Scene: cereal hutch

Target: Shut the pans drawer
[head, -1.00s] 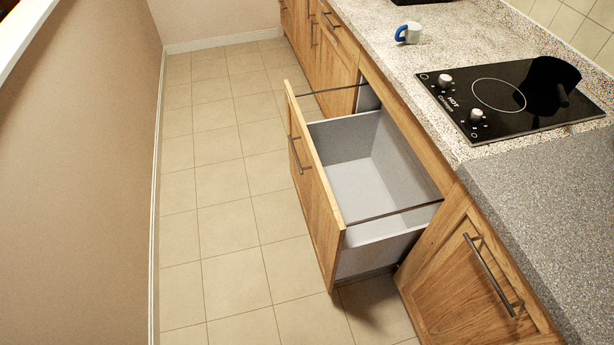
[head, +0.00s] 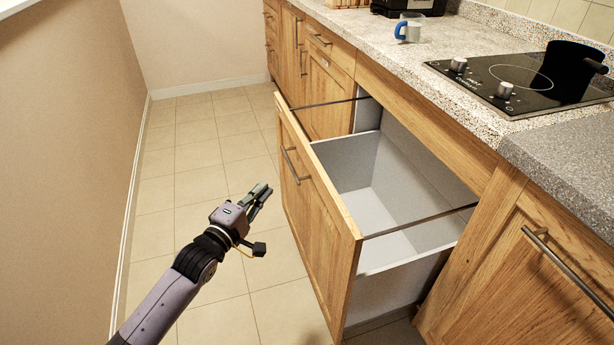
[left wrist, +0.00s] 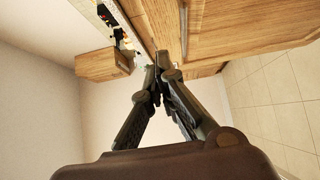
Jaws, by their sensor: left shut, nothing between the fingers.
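The pans drawer (head: 325,225) stands pulled far out of the cabinet below the hob in the head view. It has a wooden front with a bar handle (head: 292,166), grey inner walls and a light, empty floor. My left gripper (head: 262,194) is shut and empty, over the floor to the left of the drawer front and apart from it. In the left wrist view its fingers (left wrist: 158,75) meet at the tips, with wooden cabinet fronts (left wrist: 225,30) beyond them. My right gripper is not in view.
A counter holds a black hob (head: 520,82), a dark pot (head: 572,70) and a blue-handled mug (head: 409,28). A closed cabinet door with a bar handle (head: 568,268) is at the right. A wall (head: 60,150) bounds the tiled aisle (head: 170,210) on the left.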

